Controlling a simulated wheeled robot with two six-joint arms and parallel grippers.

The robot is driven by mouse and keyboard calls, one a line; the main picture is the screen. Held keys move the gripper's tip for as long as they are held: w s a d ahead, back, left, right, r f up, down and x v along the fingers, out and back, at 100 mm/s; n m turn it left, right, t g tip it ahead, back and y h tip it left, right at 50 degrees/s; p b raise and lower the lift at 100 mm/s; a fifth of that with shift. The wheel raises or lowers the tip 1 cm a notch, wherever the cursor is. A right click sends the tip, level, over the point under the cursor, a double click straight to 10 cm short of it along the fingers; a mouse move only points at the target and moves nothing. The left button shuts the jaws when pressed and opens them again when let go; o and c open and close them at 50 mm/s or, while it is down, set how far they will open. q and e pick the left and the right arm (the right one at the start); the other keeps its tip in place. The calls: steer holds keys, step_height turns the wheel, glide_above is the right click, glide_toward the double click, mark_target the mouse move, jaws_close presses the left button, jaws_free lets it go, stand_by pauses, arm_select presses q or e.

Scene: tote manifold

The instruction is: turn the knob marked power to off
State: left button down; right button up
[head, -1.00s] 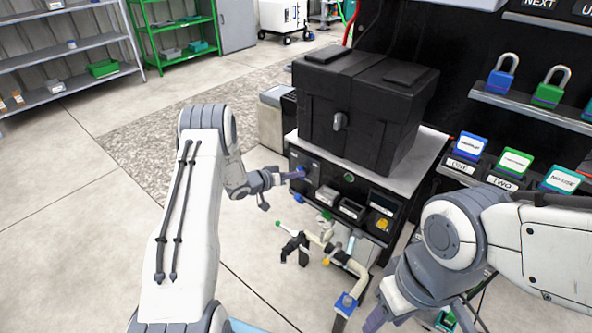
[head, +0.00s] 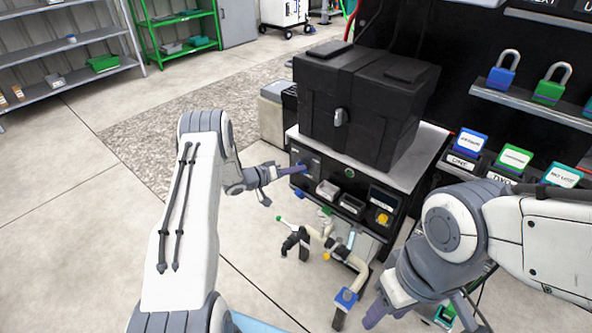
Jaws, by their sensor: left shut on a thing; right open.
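The black control panel (head: 360,182) is the front of the bench in the middle of the head view. My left gripper (head: 294,169) reaches in from the left and is shut on this knob. My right gripper (head: 385,312) is open at the lower right, low and away from the panel, partly cut off by its own arm.
A large black case (head: 355,108) stands on the bench top (head: 432,145). The panel also has a green button (head: 349,173), small bins (head: 328,189) and a yellow button (head: 382,218). Pipework (head: 345,262) with a blue-topped end stands below. Padlocks (head: 503,72) sit on a right shelf.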

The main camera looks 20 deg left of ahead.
arm_select(q)
steer(key=c, duration=0.8)
jaws_free()
steer(key=v, duration=1)
steer(key=shift+s+a+r, duration=0.1)
steer(key=shift+s+a, duration=0.05)
steer(key=shift+s, duration=0.05)
